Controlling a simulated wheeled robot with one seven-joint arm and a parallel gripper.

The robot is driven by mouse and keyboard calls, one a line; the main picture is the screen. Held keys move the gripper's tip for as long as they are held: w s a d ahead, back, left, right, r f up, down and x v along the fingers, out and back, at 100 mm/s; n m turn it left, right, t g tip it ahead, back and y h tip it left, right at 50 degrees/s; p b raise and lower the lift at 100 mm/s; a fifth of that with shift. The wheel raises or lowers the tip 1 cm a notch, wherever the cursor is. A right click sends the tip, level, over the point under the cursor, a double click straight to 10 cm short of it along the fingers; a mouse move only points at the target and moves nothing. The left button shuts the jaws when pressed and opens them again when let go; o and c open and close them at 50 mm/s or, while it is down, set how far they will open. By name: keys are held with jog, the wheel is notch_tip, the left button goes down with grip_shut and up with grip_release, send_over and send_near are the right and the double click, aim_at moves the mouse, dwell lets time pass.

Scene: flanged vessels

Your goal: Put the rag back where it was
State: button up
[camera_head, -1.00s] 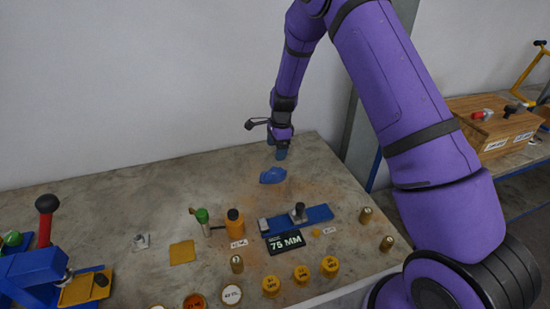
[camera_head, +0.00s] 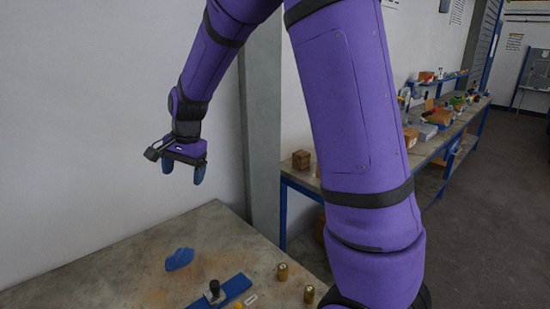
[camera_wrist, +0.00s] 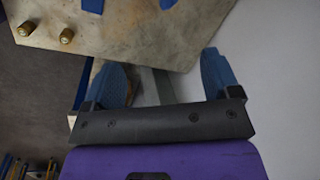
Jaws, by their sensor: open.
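The blue rag (camera_head: 179,259) lies crumpled on the worktable (camera_head: 130,272), near its back edge, left of the blue bar fixture (camera_head: 228,291). My gripper (camera_head: 184,171) is well above the table and the rag, in front of the white wall. Its two blue fingers are spread apart with nothing between them. In the wrist view my gripper (camera_wrist: 160,60) is also open and empty. A bit of blue at the top edge there looks like the rag (camera_wrist: 167,3), mostly cut off.
Two brass cylinders, one nearer the fixture (camera_head: 282,271) and one beyond it (camera_head: 309,294), stand near the table's right edge. A grey pillar (camera_head: 260,140) rises behind the table. A second bench (camera_head: 430,150) with boxes runs along the wall at right.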

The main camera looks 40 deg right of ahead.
jog(key=s+d+r+n+t, duration=0.2)
jog(key=s+r+n, duration=0.4)
jog(key=s+r, duration=0.8)
jog(key=s+d+n+t+h, duration=0.1)
jog(key=s+n, duration=0.4)
jog(key=s, duration=1.1)
jog(key=shift+s+d+f+h, duration=0.3)
jog(key=shift+s+f, duration=0.1)
jog(key=shift+f, duration=0.05)
